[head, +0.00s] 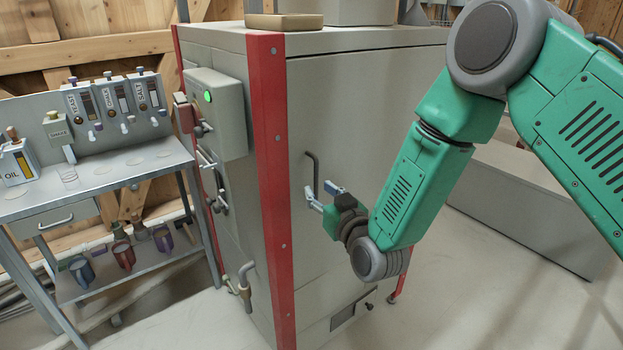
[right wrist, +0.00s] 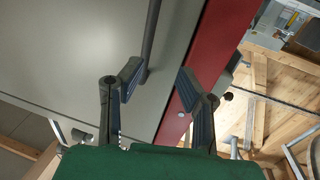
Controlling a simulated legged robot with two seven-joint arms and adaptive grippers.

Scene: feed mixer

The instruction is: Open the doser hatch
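The grey mixer cabinet has red corner posts, and its right-hand face in the head view is a plain grey panel (head: 375,100). A dark bar handle (head: 314,172) stands upright on that panel, close to the red post. I take the panel with the handle to be the hatch; it lies flush with the cabinet. My right gripper (head: 321,194) is at the handle's lower end. In the right wrist view its two fingers (right wrist: 160,81) are spread apart, and the handle (right wrist: 151,40) ends near the left finger. I cannot tell whether they touch. My left gripper is not in view.
A red post (head: 270,180) runs just left of the handle. A control box (head: 218,110) with a green light sits on the cabinet's left face. A metal bench (head: 110,170) with dispensers stands at left. The floor right of the cabinet is open up to a grey box (head: 540,205).

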